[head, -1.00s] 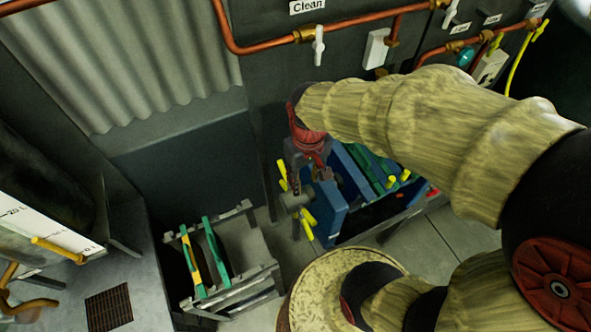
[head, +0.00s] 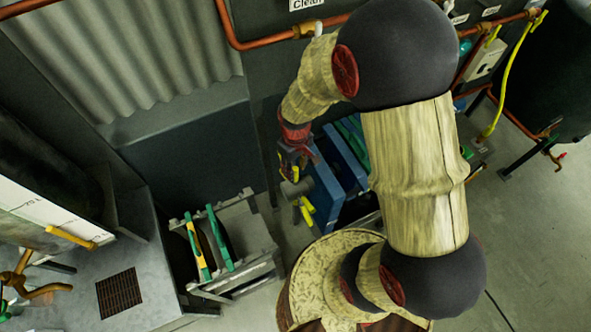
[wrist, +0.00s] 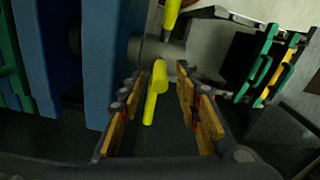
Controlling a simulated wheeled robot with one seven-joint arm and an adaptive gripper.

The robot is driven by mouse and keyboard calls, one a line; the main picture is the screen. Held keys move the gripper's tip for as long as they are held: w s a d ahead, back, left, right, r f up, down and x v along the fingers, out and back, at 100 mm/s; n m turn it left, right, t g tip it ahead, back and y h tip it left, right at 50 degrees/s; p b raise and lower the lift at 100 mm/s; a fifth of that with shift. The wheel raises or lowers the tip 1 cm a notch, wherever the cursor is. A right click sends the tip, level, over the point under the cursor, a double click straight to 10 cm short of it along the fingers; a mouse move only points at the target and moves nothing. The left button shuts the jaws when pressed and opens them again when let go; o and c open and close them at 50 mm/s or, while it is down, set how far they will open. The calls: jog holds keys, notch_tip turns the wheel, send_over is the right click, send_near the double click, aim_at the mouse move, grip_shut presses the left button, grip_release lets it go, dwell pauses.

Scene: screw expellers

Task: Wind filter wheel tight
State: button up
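The filter wheel has a grey hub (head: 297,188) with yellow handles (head: 306,210), at the front of the blue filter press (head: 327,192). In the wrist view the grey hub (wrist: 160,52) is ahead, with one yellow handle (wrist: 155,92) pointing toward me between my fingers. Another yellow handle (wrist: 172,14) rises at the top. My gripper (wrist: 160,112) is open, with orange-padded fingers apart on both sides of the handle; I see gaps on both sides. In the head view my gripper (head: 292,160) is just above the hub, and my arm hides part of the press.
A grey rack (head: 250,245) with green and yellow plates (head: 218,238) stands left of the press. A metal bench (head: 150,275) is at the lower left. Copper pipes (head: 270,45) run along the back wall. Open floor (head: 520,230) lies at the right.

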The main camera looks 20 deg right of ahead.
jog(key=shift+f, duration=0.8)
jog(key=c, duration=0.3)
grip_shut()
